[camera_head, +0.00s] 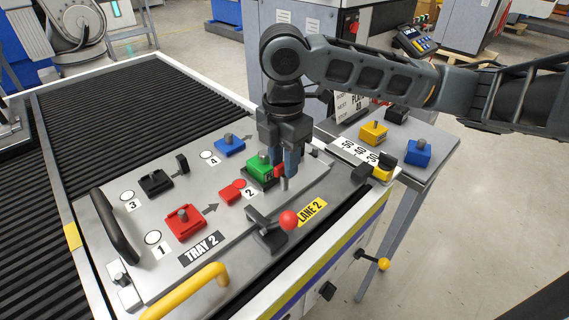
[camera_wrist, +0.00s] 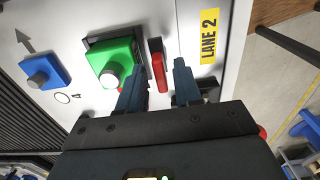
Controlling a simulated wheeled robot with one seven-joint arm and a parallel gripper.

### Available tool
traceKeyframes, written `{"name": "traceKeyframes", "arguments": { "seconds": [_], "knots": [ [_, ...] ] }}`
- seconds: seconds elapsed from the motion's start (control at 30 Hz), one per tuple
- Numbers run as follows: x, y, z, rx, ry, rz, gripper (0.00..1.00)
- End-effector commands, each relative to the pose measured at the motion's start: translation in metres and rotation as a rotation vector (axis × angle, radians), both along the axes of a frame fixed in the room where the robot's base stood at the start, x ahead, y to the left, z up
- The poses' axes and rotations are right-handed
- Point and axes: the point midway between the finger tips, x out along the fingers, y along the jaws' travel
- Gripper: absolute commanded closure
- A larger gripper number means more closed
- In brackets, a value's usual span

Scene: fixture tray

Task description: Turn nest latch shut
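The tray (camera_head: 130,209), labelled TRAY 2, holds several coloured blocks. A green block (camera_head: 260,168) with a grey knob sits near the label 2; it is also in the wrist view (camera_wrist: 112,62). Beside it stands a narrow red latch piece (camera_wrist: 158,68) on a dark base; in the head view it is mostly hidden by my fingers. My gripper (camera_head: 284,168) points down at that spot. In the wrist view my gripper (camera_wrist: 158,88) is open, with one finger on each side of the latch's line. I cannot tell whether the fingers touch it.
A lever with a red ball knob (camera_head: 289,220) stands close in front of my gripper. Black (camera_head: 155,182), red (camera_head: 184,222) and blue (camera_head: 229,146) blocks sit elsewhere on the tray. A side table (camera_head: 433,158) at the right holds more blocks. A yellow handle (camera_head: 190,290) is at the front.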

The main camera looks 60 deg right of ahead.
Motion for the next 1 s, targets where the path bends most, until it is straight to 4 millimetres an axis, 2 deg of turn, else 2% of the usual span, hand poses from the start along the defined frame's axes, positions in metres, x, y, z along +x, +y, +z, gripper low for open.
{"name": "traceKeyframes", "arguments": {
  "seconds": [0.07, 0.33, 0.63, 1.0],
  "knots": [
    [0.0000, 0.0001, 0.0000, 0.000, 0.000, 0.000, 0.74],
    [0.0000, 0.0001, 0.0001, 0.000, 0.000, 0.000, 1.00],
    [0.0002, -0.0001, -0.0011, 0.000, -0.001, 0.037, 1.00],
    [0.0000, -0.0001, -0.0022, 0.000, 0.000, 0.377, 1.00]
  ]
}}
